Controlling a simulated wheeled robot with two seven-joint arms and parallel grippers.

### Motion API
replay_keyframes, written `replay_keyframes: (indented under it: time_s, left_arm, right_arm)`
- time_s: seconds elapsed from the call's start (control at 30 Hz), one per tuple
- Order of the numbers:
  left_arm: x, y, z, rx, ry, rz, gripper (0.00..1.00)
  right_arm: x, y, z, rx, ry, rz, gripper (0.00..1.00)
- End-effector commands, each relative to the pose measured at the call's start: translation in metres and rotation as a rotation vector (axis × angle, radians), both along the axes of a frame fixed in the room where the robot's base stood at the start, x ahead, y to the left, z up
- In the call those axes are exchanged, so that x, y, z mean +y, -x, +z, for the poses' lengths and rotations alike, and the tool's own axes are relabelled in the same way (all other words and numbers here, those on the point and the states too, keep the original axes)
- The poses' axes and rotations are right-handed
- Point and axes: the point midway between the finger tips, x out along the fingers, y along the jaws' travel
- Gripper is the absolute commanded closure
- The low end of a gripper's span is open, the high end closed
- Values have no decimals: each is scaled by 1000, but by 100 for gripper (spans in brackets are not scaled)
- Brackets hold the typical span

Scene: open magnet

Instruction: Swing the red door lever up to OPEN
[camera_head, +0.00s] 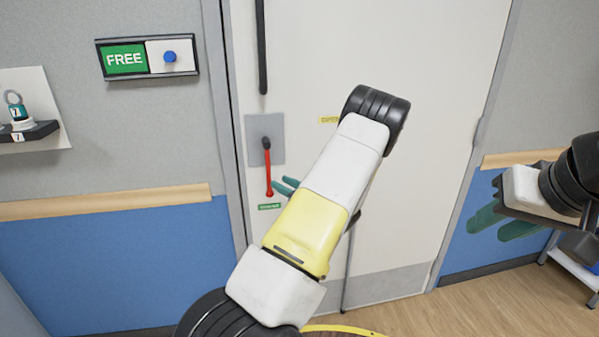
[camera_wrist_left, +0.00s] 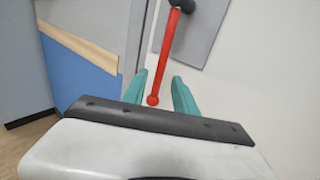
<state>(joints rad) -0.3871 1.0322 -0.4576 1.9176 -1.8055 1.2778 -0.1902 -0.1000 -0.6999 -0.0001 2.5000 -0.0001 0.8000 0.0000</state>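The red door lever (camera_head: 268,175) hangs down from a dark pivot on a grey plate (camera_head: 257,130) on the white door. Its round red end is just above a small green label (camera_head: 269,206). A small yellow label (camera_head: 328,120) is up and right of the plate. My left gripper (camera_head: 284,186) has teal fingers just right of the lever's lower end. In the left wrist view the gripper (camera_wrist_left: 160,92) is open, and the lever's lower end (camera_wrist_left: 153,99) appears between the fingers; contact cannot be told. My right gripper (camera_head: 499,224) is open and empty at the right.
A FREE sign (camera_head: 125,59) with a blue knob (camera_head: 170,56) is on the wall at left. A small shelf (camera_head: 29,131) holds a tagged item. A long dark handle (camera_head: 261,48) is above the plate. A white cart (camera_head: 577,262) stands at far right.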

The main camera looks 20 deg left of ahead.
Motion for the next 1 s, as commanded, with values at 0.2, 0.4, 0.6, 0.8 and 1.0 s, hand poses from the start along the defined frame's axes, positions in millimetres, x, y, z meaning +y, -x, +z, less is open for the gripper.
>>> replay_keyframes:
  time_s: [0.2,0.4,0.6,0.8,1.0]
  left_arm:
    - [22,-11,-1,3,-7,-4,66]
    - [52,-24,-1,2,-5,-3,66]
    - [68,-32,-1,2,-4,-5,66]
    - [70,-33,-1,3,-5,-5,66]
    - [70,-33,-1,4,-4,-5,86]
  right_arm:
    - [0,0,0,0,0,0,64]
    - [0,0,0,0,0,0,64]
    - [0,0,0,0,0,0,64]
    - [0,0,0,0,0,0,64]
    - [0,0,0,0,0,0,64]
